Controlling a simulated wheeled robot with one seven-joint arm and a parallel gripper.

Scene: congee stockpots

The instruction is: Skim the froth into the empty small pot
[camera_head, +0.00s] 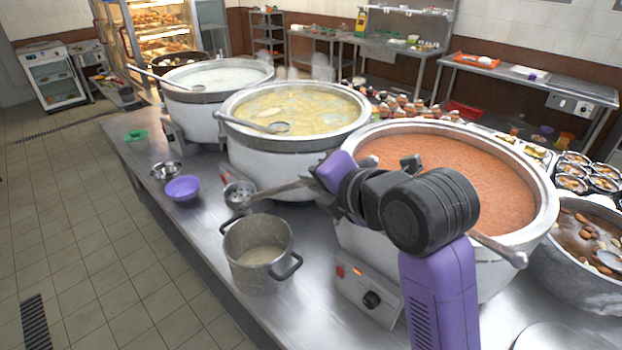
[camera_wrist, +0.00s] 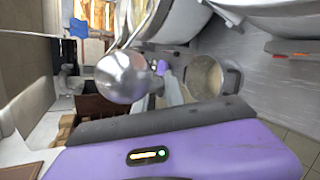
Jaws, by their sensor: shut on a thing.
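My gripper (camera_head: 318,183) is shut on a metal ladle (camera_head: 275,192) beside the left rim of the pot of orange-red congee (camera_head: 455,175). The ladle's handle slants down left to its head (camera_head: 238,193), near the small pot's far rim. In the wrist view the ladle's rounded metal head (camera_wrist: 122,76) fills the middle left. The small two-handled steel pot (camera_head: 258,235) stands on the counter below and left of my gripper, with pale matter inside. It also shows in the wrist view (camera_wrist: 232,78). I cannot tell whether the ladle holds froth.
A pot of yellow broth (camera_head: 255,150) and a pot of white congee (camera_head: 190,120) stand behind, each with a ladle on its rim. A purple bowl (camera_head: 182,188) and a steel bowl (camera_head: 166,171) sit at left. A metal handle (camera_head: 500,250) rests over the red pot's front rim.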

